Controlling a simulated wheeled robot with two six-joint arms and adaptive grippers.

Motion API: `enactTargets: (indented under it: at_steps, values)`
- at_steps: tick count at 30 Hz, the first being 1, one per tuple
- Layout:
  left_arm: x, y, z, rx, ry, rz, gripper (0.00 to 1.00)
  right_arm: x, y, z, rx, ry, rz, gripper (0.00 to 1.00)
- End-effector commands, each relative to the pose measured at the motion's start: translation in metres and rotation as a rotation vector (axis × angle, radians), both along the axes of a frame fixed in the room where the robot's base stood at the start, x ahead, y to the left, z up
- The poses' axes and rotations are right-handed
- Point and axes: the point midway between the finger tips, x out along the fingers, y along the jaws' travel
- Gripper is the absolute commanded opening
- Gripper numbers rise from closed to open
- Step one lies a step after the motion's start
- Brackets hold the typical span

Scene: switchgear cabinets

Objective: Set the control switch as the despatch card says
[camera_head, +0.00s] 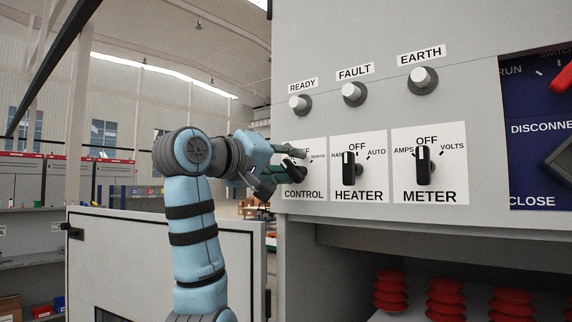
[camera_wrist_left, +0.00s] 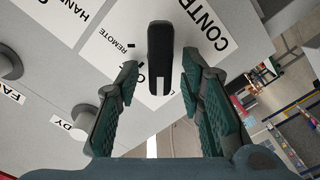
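The CONTROL switch (camera_head: 298,171) is a black bar handle on a white plate (camera_head: 318,189) at the lower left of the grey panel. My left gripper (camera_head: 284,171) is at this switch, its fingers partly covering the plate. In the left wrist view the black handle (camera_wrist_left: 160,58) stands between the fingertips of my open left gripper (camera_wrist_left: 160,75), with gaps on both sides. OFF and REMOTE are partly readable; the plate's other side is hidden. The handle appears tilted toward the upper left in the head view; its exact mark is unclear. No despatch card and no right gripper show.
HEATER (camera_head: 349,168) and METER (camera_head: 424,166) switches sit right of CONTROL, both upright at OFF. A blue disconnector panel (camera_head: 528,95) is at far right. Red ribbed insulators (camera_head: 446,298) stand below.

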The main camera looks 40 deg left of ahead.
Motion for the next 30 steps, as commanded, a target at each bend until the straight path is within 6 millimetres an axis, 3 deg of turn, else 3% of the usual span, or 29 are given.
enactTargets:
  at_steps: [4, 13, 30]
  values:
    - [-0.012, 0.001, 0.001, 0.001, -0.003, 0.003, 0.35, 0.000, -0.002, 0.000, -0.002, 0.000, 0.001, 0.00]
    - [-0.069, -0.002, 0.001, 0.000, -0.002, 0.001, 0.35, 0.000, 0.000, 0.000, 0.000, 0.000, 0.000, 0.00]
    - [-0.074, -0.003, 0.000, 0.000, 0.001, -0.001, 0.35, 0.000, 0.001, 0.000, 0.001, 0.000, 0.000, 0.00]
